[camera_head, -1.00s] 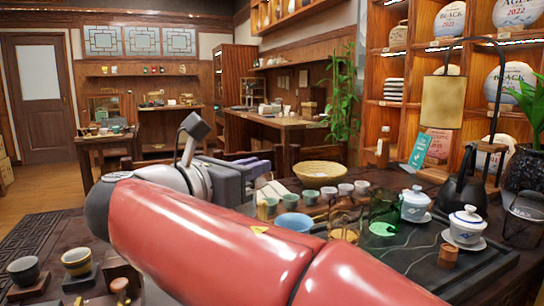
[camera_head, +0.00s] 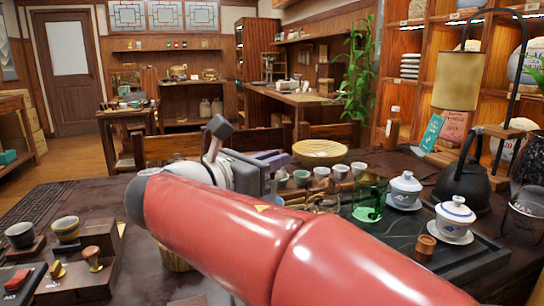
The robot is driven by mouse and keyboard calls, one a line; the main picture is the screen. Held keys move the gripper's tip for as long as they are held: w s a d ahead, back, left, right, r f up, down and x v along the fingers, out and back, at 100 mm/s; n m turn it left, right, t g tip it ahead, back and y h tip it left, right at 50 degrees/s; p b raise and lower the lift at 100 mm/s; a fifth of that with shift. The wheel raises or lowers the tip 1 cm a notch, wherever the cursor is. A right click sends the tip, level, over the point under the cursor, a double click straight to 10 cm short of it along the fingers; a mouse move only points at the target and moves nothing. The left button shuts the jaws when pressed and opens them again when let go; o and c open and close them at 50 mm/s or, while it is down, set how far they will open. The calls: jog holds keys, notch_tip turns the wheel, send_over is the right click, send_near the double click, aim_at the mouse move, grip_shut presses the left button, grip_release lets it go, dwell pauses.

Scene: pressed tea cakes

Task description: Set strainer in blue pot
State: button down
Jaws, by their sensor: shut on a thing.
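My gripper (camera_head: 272,164) shows beyond the red arm, at the left of the tea tray and the row of cups. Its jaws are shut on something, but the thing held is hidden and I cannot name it. I cannot clearly pick out a strainer. A brass-coloured piece (camera_head: 325,201) stands on the tray beside a green glass cup (camera_head: 369,198), partly behind my arm. No blue pot is plain to see. A sliver of a light blue bowl (camera_head: 281,201) may show at my arm's upper edge. A blue-and-white lidded bowl (camera_head: 403,188) stands farther right.
A second lidded bowl (camera_head: 453,218), a black kettle (camera_head: 463,184) and a wooden piece (camera_head: 425,247) are at the right. A woven basket (camera_head: 320,152) stands behind the cups. Dark cups (camera_head: 65,228) and stamps are at the left.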

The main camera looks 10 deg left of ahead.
notch_tip(320, 180, down, 3)
jog(key=shift+r+b, duration=0.15)
jog(key=shift+b, duration=1)
jog(key=shift+f+b, duration=0.3)
jog(key=shift+f, duration=1.25)
jog(key=c, duration=0.8)
grip_release()
notch_tip(320, 180, up, 5)
jog(key=p, duration=0.5)
jog(key=shift+p, duration=0.35)
jog(key=shift+r, duration=1)
